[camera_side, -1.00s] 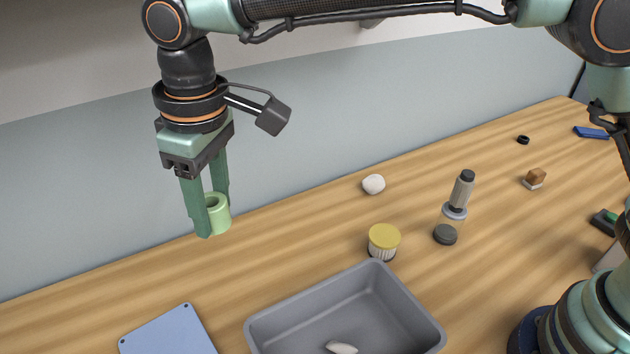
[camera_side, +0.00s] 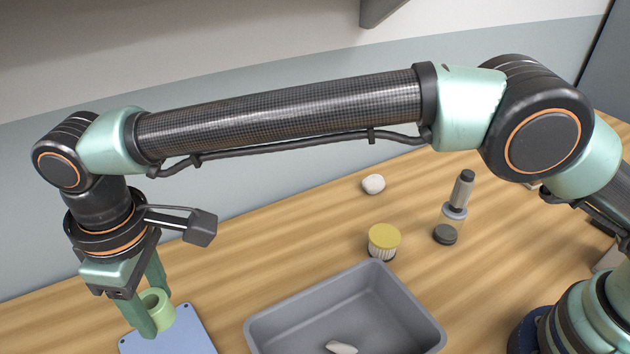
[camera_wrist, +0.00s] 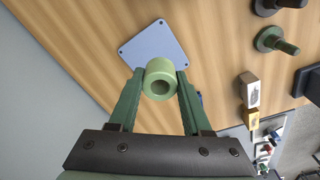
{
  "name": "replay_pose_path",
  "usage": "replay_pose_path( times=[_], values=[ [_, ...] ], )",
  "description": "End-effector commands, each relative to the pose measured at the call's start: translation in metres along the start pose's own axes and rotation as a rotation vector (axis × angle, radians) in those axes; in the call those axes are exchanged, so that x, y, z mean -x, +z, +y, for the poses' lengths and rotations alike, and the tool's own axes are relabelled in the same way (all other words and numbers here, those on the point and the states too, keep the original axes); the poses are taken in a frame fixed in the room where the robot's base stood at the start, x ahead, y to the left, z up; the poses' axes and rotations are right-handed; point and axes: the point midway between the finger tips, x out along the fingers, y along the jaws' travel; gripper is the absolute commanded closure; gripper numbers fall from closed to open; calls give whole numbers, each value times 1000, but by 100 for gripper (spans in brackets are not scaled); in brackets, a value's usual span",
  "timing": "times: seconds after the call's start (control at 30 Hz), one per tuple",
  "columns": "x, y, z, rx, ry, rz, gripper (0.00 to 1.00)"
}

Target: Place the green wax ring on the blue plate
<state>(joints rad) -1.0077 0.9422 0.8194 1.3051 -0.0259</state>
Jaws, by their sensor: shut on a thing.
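The light green wax ring (camera_side: 158,309) is a short hollow cylinder held between the fingertips of my gripper (camera_side: 151,316). The ring also shows in the wrist view (camera_wrist: 160,78), with a green finger of my gripper (camera_wrist: 158,88) on each side of it. The blue plate (camera_side: 190,338) is a flat, pale blue square with small corner holes, lying on the table. In the side view the ring overlaps the plate's upper left part. In the wrist view the plate (camera_wrist: 152,42) shows just beyond the ring. The ring appears above the plate; the height of the gap is hard to tell.
A grey bin (camera_side: 300,303) with a pale object (camera_side: 341,347) inside stands right of the plate. Behind it are a yellow-lidded jar (camera_side: 383,238), a white lump (camera_side: 373,184) and a grey bottle-like item (camera_side: 455,208). The wood left of the plate is clear.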

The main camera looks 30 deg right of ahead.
Motion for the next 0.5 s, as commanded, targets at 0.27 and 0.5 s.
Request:
replay_pose_path(
  times=[0.27,0.5],
  values=[
    [-66,6,0,-1,0,-3,100],
    [-87,6,0,-1,0,1,100]
  ],
)
